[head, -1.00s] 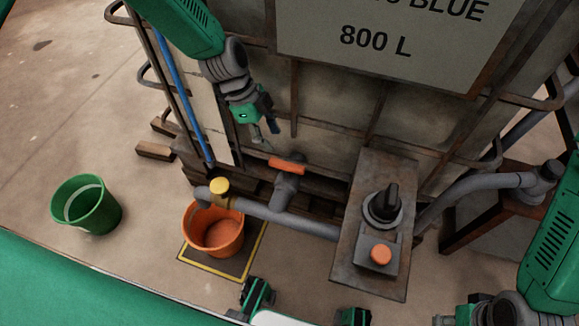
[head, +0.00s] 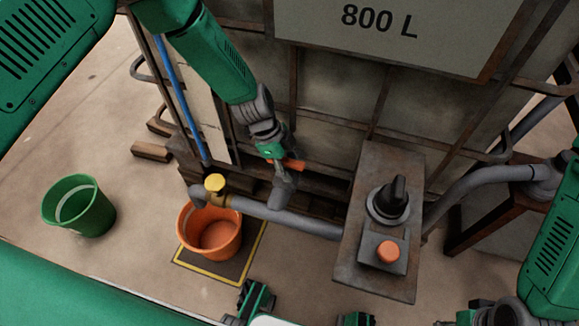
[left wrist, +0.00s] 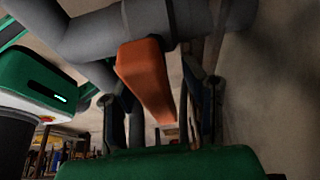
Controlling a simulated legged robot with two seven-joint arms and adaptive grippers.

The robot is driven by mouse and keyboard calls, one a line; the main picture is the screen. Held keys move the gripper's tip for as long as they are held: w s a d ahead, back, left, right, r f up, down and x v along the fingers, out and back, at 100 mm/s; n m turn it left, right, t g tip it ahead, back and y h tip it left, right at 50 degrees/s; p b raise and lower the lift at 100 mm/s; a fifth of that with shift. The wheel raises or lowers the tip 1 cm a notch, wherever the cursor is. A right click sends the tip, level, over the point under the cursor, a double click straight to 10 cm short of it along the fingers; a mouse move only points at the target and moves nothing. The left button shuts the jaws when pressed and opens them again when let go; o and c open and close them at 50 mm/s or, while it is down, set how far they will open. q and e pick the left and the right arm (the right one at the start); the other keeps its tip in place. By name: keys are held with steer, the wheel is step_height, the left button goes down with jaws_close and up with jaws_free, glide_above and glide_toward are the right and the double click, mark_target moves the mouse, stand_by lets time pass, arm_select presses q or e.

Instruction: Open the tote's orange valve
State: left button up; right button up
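The tote's orange valve handle (head: 294,164) sits on a grey valve body (head: 283,190) on the pipe at the tote's foot. My left gripper (head: 279,166) is at the handle and partly hides it in the head view. In the left wrist view the fingers of my left gripper (left wrist: 163,115) are apart, and the orange handle (left wrist: 147,80) reaches down between them. I cannot tell whether they touch it. The tote (head: 335,100) stands behind, with a label reading 800 L. My right gripper (head: 443,321) is at the bottom edge, mostly cut off.
A yellow-handled valve (head: 215,184) sits at the pipe's left end, above an orange bucket (head: 184,237) on a yellow-edged mat (head: 210,283). A green bucket (head: 85,217) stands left. A control box (head: 352,235) with a black knob and orange button stands right of the valve.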

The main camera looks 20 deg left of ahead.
arm_select(q)
jaws_close()
